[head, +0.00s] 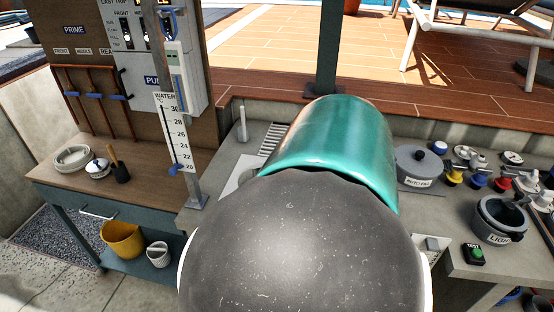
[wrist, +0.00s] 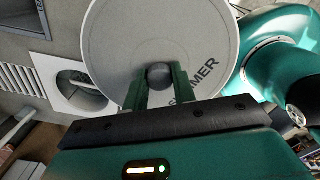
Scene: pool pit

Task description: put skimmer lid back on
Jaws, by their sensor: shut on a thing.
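The skimmer lid (wrist: 120,45) is a round pale grey disc marked "SKIMMER", close up in the wrist view. My gripper (wrist: 160,85) is shut on its dark round knob, with one green finger at each side. In the wrist view, a pale square plate with a round opening (wrist: 75,88) shows left of the lid, partly covered by the lid. In the head view my own arm hides the gripper and the lid. A small part of a pale plate (head: 232,180) shows at the arm's left edge.
A slotted grate (head: 272,138) lies beside the pale plate. A grey pot labelled "AUTO FILL" (head: 419,166), valves with coloured handles and a "LIGHT" pot (head: 500,220) crowd the counter's right. A thermometer post (head: 178,110) stands at left, before a wooden bench (head: 125,170).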

